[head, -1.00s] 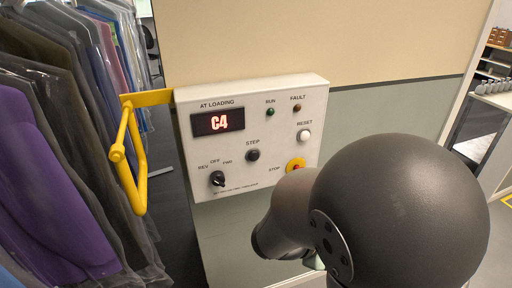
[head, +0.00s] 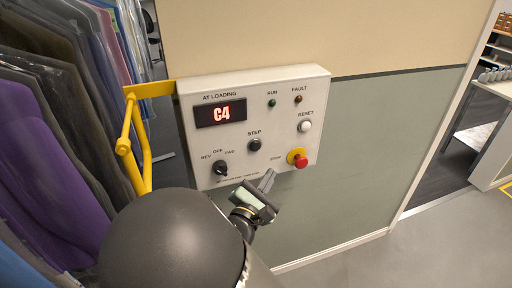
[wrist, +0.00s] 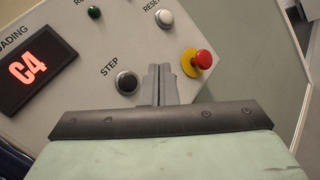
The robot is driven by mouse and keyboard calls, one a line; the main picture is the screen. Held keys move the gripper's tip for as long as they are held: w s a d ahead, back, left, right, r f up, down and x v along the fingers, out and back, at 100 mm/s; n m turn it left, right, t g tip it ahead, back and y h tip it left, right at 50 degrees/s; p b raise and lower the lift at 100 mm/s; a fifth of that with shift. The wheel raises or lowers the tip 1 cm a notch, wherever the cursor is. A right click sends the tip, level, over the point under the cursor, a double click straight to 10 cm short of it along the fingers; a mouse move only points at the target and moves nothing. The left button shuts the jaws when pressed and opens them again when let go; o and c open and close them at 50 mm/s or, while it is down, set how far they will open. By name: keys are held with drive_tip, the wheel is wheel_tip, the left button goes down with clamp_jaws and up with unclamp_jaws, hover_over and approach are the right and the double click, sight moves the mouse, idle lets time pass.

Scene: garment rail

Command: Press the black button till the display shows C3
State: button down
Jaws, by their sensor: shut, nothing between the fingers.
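The control box (head: 235,137) is a white panel on the wall. Its display (head: 220,113) reads C4 in red and also shows in the wrist view (wrist: 27,68). The black button (head: 254,145), labelled STEP, is right of and below the display; in the wrist view the black button (wrist: 127,82) lies just left of my fingers. My gripper (head: 269,176) is shut and empty, in front of the panel's lower edge, below the black button. In the wrist view the fingertips (wrist: 159,70) are between the black button and the red stop button, apart from the black button.
A red stop button (head: 300,160) on a yellow base is right of the fingers. A white reset button (head: 305,126) and a black rotary knob (head: 220,168) are also on the panel. A yellow rail (head: 145,90) and bagged garments (head: 50,150) stand at left.

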sight(256, 156)
drive_tip(key=shift+w, duration=0.1)
drive_tip(key=shift+w+a+b, duration=0.2)
drive_tip(key=shift+w+a, duration=0.3)
drive_tip(key=shift+w, duration=0.85)
drive_tip(key=shift+w+a+b, duration=0.25)
drive_tip(key=shift+w+a, duration=0.3)
drive_tip(key=shift+w, duration=0.75)
drive_tip(key=shift+w+a+b, duration=0.2)
drive_tip(key=shift+w+a, duration=0.3)
drive_tip(key=shift+w, duration=0.85)
drive_tip(key=shift+w, duration=0.1)
drive_tip(key=shift+w+a, duration=0.15)
drive_tip(key=shift+w, duration=0.15)
